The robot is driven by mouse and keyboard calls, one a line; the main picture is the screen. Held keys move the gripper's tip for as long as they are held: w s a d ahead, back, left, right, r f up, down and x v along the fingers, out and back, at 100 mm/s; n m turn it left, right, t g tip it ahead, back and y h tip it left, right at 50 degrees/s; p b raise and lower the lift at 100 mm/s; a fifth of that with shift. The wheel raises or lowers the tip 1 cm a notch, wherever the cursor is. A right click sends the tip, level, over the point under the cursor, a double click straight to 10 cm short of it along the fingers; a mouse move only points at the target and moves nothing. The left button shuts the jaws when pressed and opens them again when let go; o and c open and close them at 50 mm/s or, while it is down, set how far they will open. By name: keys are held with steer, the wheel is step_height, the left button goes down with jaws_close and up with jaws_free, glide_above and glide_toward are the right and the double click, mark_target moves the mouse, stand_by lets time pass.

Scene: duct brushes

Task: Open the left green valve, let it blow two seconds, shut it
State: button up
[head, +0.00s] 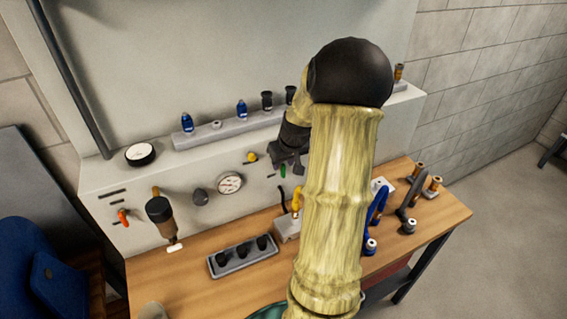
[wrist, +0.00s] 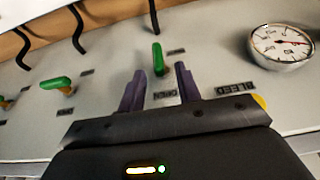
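The left green valve's lever (wrist: 157,58) is on the panel front, next to the gauge in the wrist view. It stands upright in the picture, in line with the black hose beyond it. It also shows as a small green piece in the head view (head: 283,170). My gripper (wrist: 161,74) is open and empty. Its two purple fingertips are on either side of the lever's line, just short of it, with clear gaps. In the head view my gripper (head: 287,160) is near the panel, partly hidden by my arm. A second green lever (wrist: 57,83) lies crosswise in the wrist view.
A dial gauge (wrist: 281,45) and a yellow knob (wrist: 259,101) are close beside my gripper.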

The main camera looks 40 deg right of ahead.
steer(key=shift+x, duration=1.1)
steer(key=shift+c, duration=0.2)
jaws_close()
